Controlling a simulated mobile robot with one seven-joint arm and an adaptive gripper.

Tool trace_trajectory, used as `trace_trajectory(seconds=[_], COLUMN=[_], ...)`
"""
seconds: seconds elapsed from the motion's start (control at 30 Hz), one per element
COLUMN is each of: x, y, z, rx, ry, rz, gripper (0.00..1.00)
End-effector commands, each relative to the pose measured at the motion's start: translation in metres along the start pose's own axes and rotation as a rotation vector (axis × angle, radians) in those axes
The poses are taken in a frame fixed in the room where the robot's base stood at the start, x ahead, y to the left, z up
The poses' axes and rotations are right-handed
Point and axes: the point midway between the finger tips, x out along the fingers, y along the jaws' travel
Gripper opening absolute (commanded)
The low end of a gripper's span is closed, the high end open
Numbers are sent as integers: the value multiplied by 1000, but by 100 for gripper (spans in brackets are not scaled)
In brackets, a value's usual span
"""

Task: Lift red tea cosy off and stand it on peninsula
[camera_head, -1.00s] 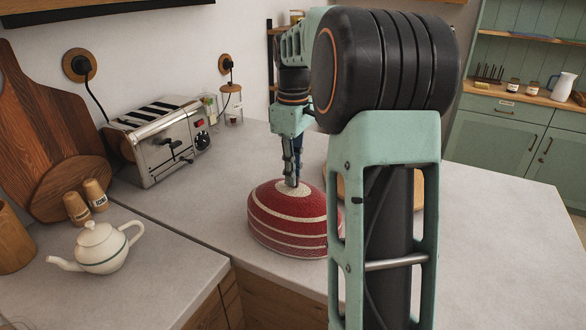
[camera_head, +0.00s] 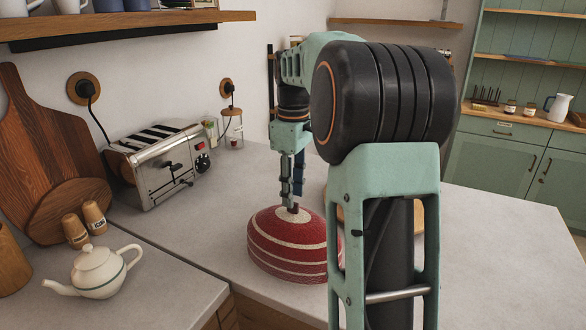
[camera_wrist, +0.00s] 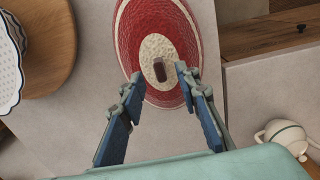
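The red tea cosy (camera_head: 285,240) with cream bands stands upright on the pale worktop of the peninsula (camera_head: 490,250). In the wrist view the cosy (camera_wrist: 133,35) shows a cream top with a small brown knob (camera_wrist: 159,70). My gripper (camera_head: 291,203) points down just above the cosy's top. Its fingertips (camera_wrist: 157,78) are spread apart on either side of the knob, with clear gaps and nothing held. A white teapot (camera_head: 97,272) stands uncovered on the left counter and also shows in the wrist view (camera_wrist: 283,134).
A toaster (camera_head: 160,165) stands behind, against the wall. Salt and pepper shakers (camera_head: 85,222) and wooden boards (camera_head: 50,150) are at left. A round wooden board (camera_wrist: 45,45) bearing a white, dark-edged item lies near the cosy. The peninsula's right part is clear.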

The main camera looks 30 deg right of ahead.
Motion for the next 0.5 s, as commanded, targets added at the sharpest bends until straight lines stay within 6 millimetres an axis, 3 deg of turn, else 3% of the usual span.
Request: trace_trajectory(seconds=[0.2, 0.5], x=[-49, -92], y=[1, 1], z=[-1, 0], rx=[-1, 0], ry=[3, 2], rz=[4, 3], gripper=[30, 30])
